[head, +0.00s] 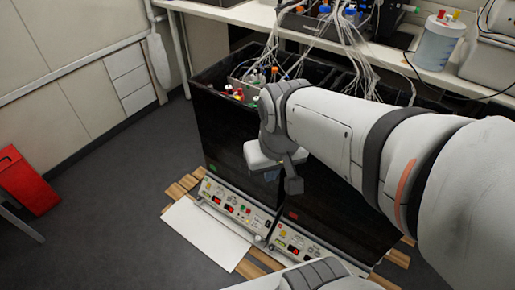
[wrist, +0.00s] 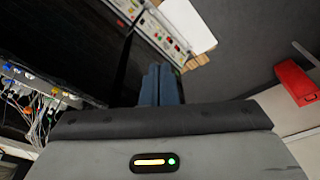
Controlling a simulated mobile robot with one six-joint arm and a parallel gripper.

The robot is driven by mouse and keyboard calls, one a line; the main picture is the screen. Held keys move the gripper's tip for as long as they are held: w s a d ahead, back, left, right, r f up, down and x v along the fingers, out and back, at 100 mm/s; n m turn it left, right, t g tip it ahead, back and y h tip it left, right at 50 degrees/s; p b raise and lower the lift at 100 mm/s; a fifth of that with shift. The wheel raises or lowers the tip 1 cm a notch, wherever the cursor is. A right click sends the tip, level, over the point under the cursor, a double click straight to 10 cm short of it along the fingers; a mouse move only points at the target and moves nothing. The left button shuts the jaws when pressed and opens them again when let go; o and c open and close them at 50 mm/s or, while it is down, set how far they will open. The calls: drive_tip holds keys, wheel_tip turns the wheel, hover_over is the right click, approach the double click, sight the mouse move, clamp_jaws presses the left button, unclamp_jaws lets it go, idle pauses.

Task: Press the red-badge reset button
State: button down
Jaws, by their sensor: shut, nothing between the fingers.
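Two black bioreactor tanks stand side by side in the head view. The right tank (head: 325,215) carries a small red badge (head: 293,215) low on its front, and the left tank (head: 225,130) carries a green one (head: 213,168). Below the red badge is the right control panel (head: 297,246), with red displays and small controls. I cannot tell which control is the reset button. My gripper (head: 293,186) is in front of the tanks, above the panels and apart from them. In the wrist view its blue-grey fingers (wrist: 161,86) are together and empty. A panel shows beyond them.
The left control panel (head: 235,207) sits beside the right one, on wooden pallets (head: 182,187). A white sheet (head: 205,233) lies before it. Tubes and cables (head: 350,55) hang above the tanks. A red container (head: 27,180) stands far left. The grey floor (head: 110,220) between is clear.

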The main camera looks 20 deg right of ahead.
drive_tip(key=w+a+f+m+y+b, duration=0.2)
drive_tip(key=w+f+m+y+b, duration=0.35)
drive_tip(key=w+f, duration=0.65)
drive_tip(key=w+a+f+m+y+b, duration=0.35)
drive_tip(key=w+f+m, duration=0.35)
drive_tip(key=f, duration=0.9)
drive_tip(key=w+d+f+m+t+b, duration=0.2)
drive_tip(key=w+d+f+m, duration=0.1)
drive_tip(key=f, duration=0.6)
drive_tip(key=w+d+f+m+t+b, duration=0.2)
drive_tip(key=w+d+f+m+b, duration=0.15)
drive_tip(key=f, duration=0.65)
drive_tip(key=s+d+f+m+h+b, duration=0.2)
drive_tip(key=s+d+f+m+h, duration=0.1)
drive_tip(key=f, duration=1.2)
drive_tip(key=s+d+f+m+t+h+b, duration=0.1)
drive_tip(key=s+d+f+m+h, duration=0.3)
drive_tip(key=f, duration=1.2)
drive_tip(key=s+d+m+b, duration=0.1)
drive_tip(key=s+d, duration=0.1)
drive_tip(key=d, duration=0.1)
drive_tip(key=shift+s+d+f, duration=0.2)
drive_tip(key=shift+s+d, duration=0.15)
drive_tip(key=shift+s, duration=0.05)
